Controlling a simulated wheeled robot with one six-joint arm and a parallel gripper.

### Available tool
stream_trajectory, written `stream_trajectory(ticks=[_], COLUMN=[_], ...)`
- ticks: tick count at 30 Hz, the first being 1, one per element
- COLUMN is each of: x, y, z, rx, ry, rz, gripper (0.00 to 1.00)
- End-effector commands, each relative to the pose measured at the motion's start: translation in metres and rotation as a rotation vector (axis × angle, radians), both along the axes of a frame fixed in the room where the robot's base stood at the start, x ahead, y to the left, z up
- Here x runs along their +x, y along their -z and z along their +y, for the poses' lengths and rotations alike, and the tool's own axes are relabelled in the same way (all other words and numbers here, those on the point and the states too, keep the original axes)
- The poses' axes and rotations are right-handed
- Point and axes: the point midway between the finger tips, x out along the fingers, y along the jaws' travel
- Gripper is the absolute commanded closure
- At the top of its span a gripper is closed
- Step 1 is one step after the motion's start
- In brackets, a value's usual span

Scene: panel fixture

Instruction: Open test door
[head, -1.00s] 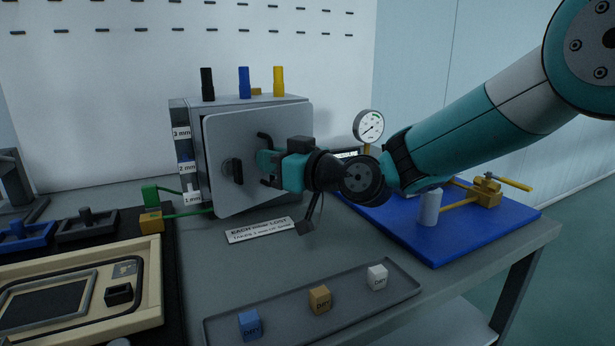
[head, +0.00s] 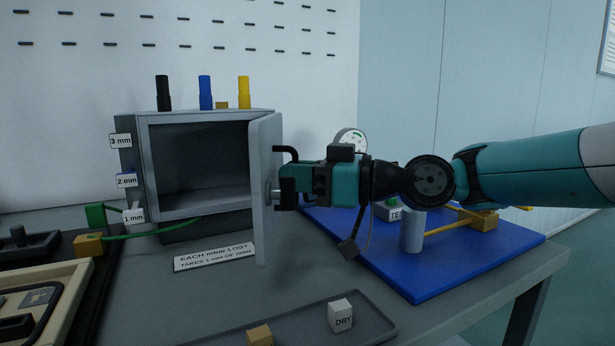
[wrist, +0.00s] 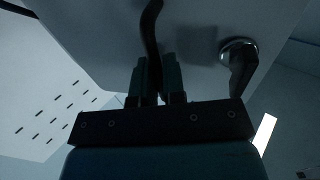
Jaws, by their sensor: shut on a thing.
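The grey test door (head: 264,150) stands swung wide open on the right side of the grey box (head: 145,165), seen nearly edge-on. The box interior (head: 200,165) is dark and looks empty. My gripper (head: 284,185) is at the outer face of the door, shut on its dark curved bar handle (head: 288,151). In the wrist view, the bar handle (wrist: 152,35) runs between the fingers of my gripper (wrist: 160,85). A round-based latch knob (wrist: 240,60) sits on the door to the right, apart from the fingers.
Black, blue and yellow posts (head: 205,92) stand on the box. A blue board (head: 440,262) with a grey cylinder (head: 412,232) lies right, below my arm. A tray (head: 375,325) with small blocks is in front. A label plate (head: 214,257) lies before the box.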

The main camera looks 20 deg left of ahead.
Motion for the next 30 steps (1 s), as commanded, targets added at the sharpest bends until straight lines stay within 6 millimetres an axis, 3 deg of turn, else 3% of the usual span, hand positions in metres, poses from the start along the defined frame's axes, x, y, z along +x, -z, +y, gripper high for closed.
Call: stream_trajectory(ticks=[20, 21, 23, 30], x=[0.0041, 0.0041, 0.0039, 0.0026], y=[-0.0025, -0.0025, -0.0024, -0.0013], z=[0.0017, 0.0017, 0.0015, 0.0012], rx=[0.005, 0.005, 0.005, 0.003], ry=[0.000, -0.001, -0.001, -0.005], rz=[0.000, 0.000, 0.000, 0.000], gripper=[1.00, 0.83, 0.69, 0.66])
